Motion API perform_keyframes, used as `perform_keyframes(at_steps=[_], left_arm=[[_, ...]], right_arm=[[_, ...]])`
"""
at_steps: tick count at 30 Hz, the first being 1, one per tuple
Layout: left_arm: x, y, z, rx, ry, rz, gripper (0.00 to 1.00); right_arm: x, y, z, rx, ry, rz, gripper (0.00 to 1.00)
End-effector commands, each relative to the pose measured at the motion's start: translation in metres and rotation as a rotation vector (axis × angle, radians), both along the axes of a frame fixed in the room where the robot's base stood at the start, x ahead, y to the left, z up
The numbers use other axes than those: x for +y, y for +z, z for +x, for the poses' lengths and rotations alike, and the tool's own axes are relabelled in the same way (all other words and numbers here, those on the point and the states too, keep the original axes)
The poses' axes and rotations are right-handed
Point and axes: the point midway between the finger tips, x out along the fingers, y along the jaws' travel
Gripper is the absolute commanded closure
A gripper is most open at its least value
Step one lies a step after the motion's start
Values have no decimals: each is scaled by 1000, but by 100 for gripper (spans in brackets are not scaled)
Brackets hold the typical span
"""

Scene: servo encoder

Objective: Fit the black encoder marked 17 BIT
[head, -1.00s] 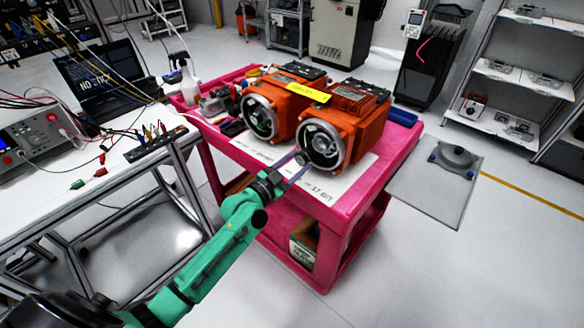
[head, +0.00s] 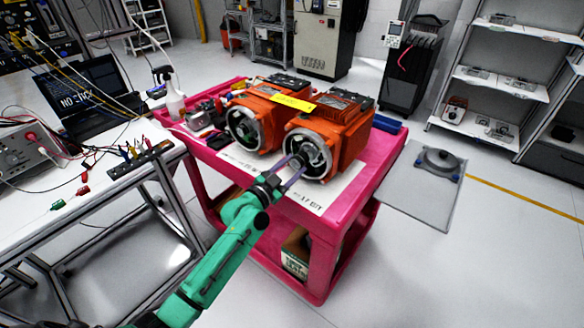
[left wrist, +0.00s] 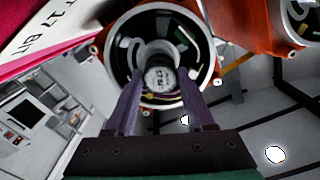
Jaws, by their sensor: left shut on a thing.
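My left gripper (head: 295,173) reaches from the front to the round open end of the right orange motor (head: 344,132). In the left wrist view its two purple fingers (left wrist: 160,100) are shut on a small round encoder (left wrist: 158,76) with a pale marked end face. Behind the encoder is the motor's silver ring (left wrist: 207,62), with dark parts and wires inside. The encoder lines up with the opening; I cannot tell how deep it is or whether it touches. The printed mat (head: 345,187) reads 17 BIT in front of this motor. My right gripper is not in view.
A second orange motor (head: 262,112) stands close on the left, with a yellow label (head: 293,102) on top. Both stand on a pink cart (head: 372,178). A spray bottle (head: 170,92) and small items crowd the cart's left end. A workbench (head: 60,215) stands at left.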

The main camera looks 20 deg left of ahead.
Motion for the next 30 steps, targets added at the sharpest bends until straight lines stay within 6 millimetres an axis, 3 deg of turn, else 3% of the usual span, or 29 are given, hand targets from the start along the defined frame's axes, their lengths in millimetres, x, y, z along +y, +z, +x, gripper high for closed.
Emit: perform_keyframes(at_steps=[30], left_arm=[[-8, 0, 21, -1, 1, -1, 100]], right_arm=[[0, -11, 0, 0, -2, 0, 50]])
